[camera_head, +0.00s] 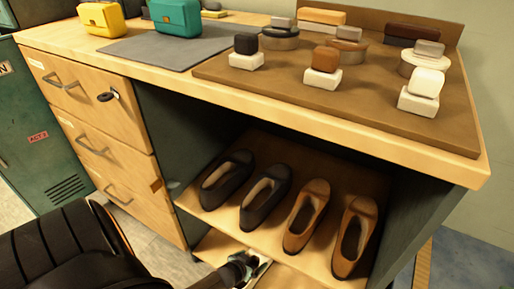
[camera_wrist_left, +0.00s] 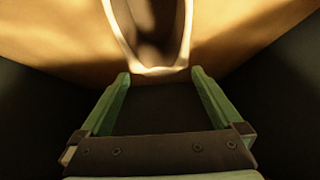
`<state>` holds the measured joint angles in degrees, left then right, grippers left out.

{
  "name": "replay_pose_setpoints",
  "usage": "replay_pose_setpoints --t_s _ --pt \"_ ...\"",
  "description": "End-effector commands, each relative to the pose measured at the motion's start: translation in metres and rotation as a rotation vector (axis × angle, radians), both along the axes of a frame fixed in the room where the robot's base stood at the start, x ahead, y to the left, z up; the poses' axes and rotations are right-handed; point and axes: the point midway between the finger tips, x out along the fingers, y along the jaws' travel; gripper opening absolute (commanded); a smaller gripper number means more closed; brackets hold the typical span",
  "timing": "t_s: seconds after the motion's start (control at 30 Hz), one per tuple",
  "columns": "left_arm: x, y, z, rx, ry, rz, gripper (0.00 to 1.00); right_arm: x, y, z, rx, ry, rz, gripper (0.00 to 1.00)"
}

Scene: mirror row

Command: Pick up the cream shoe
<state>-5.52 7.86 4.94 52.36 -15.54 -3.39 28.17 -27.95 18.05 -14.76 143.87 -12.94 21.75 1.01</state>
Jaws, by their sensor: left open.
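A shoe (camera_wrist_left: 160,70) with a pale, cream-looking rim and a dark inside shows at the top of the left wrist view. It lies on a wood-coloured surface, and its far end is cut off by the frame. My left gripper (camera_wrist_left: 161,74) is open, with its green fingertips spread to either side of the shoe's near end. I cannot tell whether they touch it. In the head view my left gripper (camera_head: 260,266) is low, at the lower shelf under the desk. No cream shoe shows clearly there. My right gripper is not in view.
The upper shelf (camera_head: 262,234) above my left gripper holds black shoes (camera_head: 264,203) and brown shoes (camera_head: 306,215). The desk (camera_head: 170,76) carries a yellow bag (camera_head: 102,20), a teal bag (camera_head: 176,18) and a brown board (camera_head: 265,92) with small items. Drawers (camera_head: 100,110) stand left of the shelves.

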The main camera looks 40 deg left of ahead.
Motion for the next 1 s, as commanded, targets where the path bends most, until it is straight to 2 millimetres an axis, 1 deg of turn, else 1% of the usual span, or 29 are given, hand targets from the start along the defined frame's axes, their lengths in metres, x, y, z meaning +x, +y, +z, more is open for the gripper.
replay_pose_setpoints --t_s 0.03,0.13,0.23,0.47,0.57,1.0 --pt "0.006 0.001 -0.011 0.002 -0.001 -0.001 1.0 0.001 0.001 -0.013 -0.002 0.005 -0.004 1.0" --pt "0.013 0.003 -0.017 0.001 0.0 -0.001 1.0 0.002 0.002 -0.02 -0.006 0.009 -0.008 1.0" --pt "0.017 0.004 -0.019 0.001 0.0 -0.001 1.0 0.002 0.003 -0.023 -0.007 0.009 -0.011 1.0" --pt "0.017 0.004 -0.018 0.0 0.001 -0.001 1.0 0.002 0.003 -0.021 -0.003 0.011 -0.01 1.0" --pt "0.017 0.004 -0.018 0.0 0.001 -0.001 0.91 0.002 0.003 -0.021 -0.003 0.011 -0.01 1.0" --pt "0.017 0.004 -0.018 -0.001 0.001 -0.001 0.41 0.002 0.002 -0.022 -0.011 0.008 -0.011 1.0"
